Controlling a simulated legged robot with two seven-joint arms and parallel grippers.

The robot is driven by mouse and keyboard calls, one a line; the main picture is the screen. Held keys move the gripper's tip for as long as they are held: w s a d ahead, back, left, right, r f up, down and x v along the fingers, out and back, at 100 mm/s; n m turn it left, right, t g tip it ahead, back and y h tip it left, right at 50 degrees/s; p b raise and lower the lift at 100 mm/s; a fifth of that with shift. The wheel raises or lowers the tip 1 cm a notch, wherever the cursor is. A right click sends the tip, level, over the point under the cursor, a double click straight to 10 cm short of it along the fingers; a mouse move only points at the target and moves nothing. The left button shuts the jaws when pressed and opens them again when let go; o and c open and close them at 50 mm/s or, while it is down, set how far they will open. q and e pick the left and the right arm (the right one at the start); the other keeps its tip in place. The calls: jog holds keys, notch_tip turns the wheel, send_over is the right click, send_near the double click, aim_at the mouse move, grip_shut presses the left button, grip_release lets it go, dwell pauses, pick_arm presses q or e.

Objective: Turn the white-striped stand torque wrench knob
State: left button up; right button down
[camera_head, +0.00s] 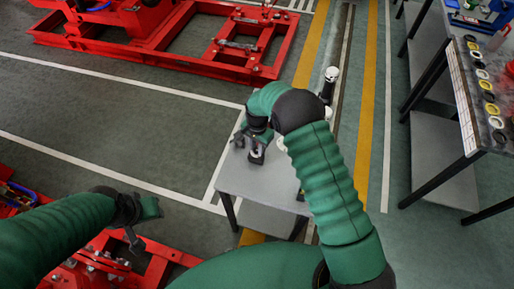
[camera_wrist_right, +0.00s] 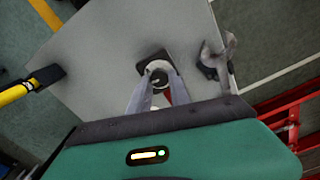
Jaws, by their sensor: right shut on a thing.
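My right gripper (camera_head: 257,156) reaches down over the small grey table (camera_head: 240,182). In the right wrist view its two grey fingers (camera_wrist_right: 158,84) are shut on a round knob (camera_wrist_right: 158,72) on a dark square stand base (camera_wrist_right: 146,64). The fingers hide part of the knob, so I cannot make out a white stripe. A second grey stand (camera_wrist_right: 214,60) with an upright piece is near the table edge, to the right of the held one. My left gripper (camera_head: 143,212) is at the lower left, away from the table; its jaw opening is unclear.
A yellow and black handled tool (camera_wrist_right: 34,84) lies across the table edge in the wrist view. A workbench (camera_head: 484,120) with ring-shaped parts stands at the right. Red frames (camera_head: 190,50) are at the back left and lower left. Green floor is free between.

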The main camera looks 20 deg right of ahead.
aim_at(257, 149)
jog(key=shift+s+m, duration=0.1)
jog(key=shift+m, duration=0.4)
jog(key=c, duration=1.6)
grip_release()
jog(key=o, duration=0.4)
jog(key=shift+a, duration=0.1)
jog(key=shift+r, duration=0.3)
notch_tip(257, 149, up, 16)
jog(key=b, duration=0.2)
jog(key=shift+r, duration=0.15)
